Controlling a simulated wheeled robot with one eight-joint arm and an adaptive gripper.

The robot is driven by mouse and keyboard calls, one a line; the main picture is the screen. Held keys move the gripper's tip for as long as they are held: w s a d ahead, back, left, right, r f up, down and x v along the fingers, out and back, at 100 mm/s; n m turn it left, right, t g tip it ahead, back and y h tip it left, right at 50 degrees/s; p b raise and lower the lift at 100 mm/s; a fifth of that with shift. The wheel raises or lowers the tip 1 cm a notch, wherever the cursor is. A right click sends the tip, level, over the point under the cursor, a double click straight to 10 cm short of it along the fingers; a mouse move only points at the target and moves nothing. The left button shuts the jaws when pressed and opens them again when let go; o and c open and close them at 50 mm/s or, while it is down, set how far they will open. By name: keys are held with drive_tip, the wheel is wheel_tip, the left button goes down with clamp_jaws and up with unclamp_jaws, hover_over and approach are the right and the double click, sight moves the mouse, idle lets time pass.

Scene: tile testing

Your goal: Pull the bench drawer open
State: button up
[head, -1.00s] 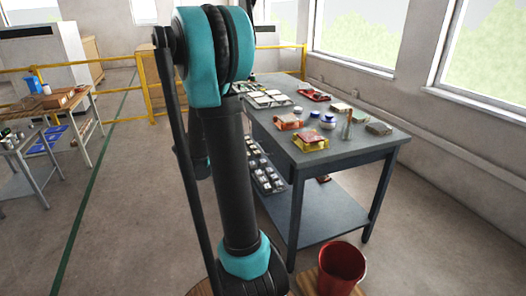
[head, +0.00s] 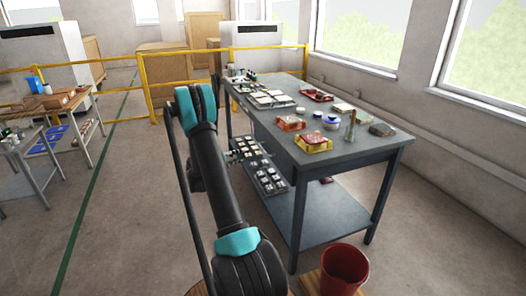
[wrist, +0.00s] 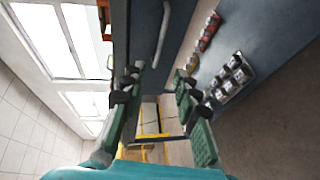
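The bench (head: 365,157) stands right of centre in the head view, with a grey top and dark blue legs. In the wrist view a dark blue drawer front (wrist: 143,55) carries a pale bar handle (wrist: 163,35). The drawer looks closed, and I cannot make out its front in the head view. My gripper (wrist: 158,80) has its two green-padded fingers spread apart with nothing between them. The handle shows beyond the fingertips, apart from them.
Trays and small parts lie on the bench top, including a yellow bin (head: 313,144). A tray of small items (head: 268,178) sits on the lower shelf (head: 325,215). A red bucket (head: 344,270) stands near the bench's front. Yellow railing (head: 150,85) runs behind.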

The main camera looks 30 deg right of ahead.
sight(263, 149)
drive_tip(key=x, duration=1.7)
drive_tip(key=shift+w+d, duration=0.1)
drive_tip(key=shift+w, duration=0.05)
clamp_jaws()
